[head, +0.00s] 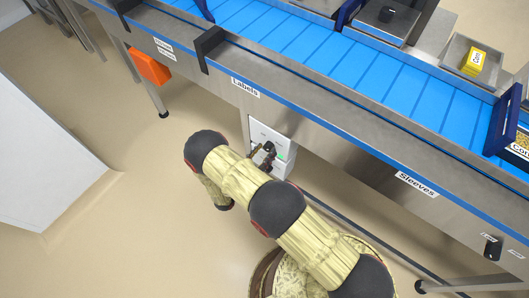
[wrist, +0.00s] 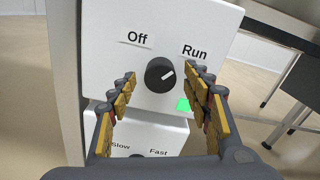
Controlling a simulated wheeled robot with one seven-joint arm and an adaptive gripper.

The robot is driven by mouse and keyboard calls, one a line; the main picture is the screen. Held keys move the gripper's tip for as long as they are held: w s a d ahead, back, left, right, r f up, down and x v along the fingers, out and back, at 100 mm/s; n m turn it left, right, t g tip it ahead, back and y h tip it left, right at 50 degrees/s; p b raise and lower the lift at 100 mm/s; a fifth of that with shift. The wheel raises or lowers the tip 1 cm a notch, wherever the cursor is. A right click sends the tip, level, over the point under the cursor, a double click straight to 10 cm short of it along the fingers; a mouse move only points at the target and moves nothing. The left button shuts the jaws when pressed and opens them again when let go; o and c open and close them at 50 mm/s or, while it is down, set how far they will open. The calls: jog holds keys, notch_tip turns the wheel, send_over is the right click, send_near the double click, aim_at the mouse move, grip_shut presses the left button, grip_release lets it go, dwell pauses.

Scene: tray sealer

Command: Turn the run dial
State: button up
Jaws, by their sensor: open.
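The run dial (wrist: 160,75) is a round black knob with a white pointer line on a white panel (wrist: 108,35) in the wrist view. The pointer slants up and right, toward the "Run" label (wrist: 194,52) and away from the "Off" label (wrist: 136,39). My gripper (wrist: 164,82) is open, with one finger on each side of the knob; I cannot tell whether either finger touches it. In the head view my gripper (head: 264,150) is at the white control box (head: 265,131) under the conveyor, and the dial is hard to make out there.
A green patch (wrist: 183,104) shows below right of the dial. A lower panel (wrist: 165,138) is marked "Slow" and "Fast". The blue conveyor (head: 300,52) runs above the box. An orange box (head: 150,67) hangs at left.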

jog(key=shift+c, duration=1.4)
jog(key=c, duration=0.8)
jog(key=shift+c, duration=0.3)
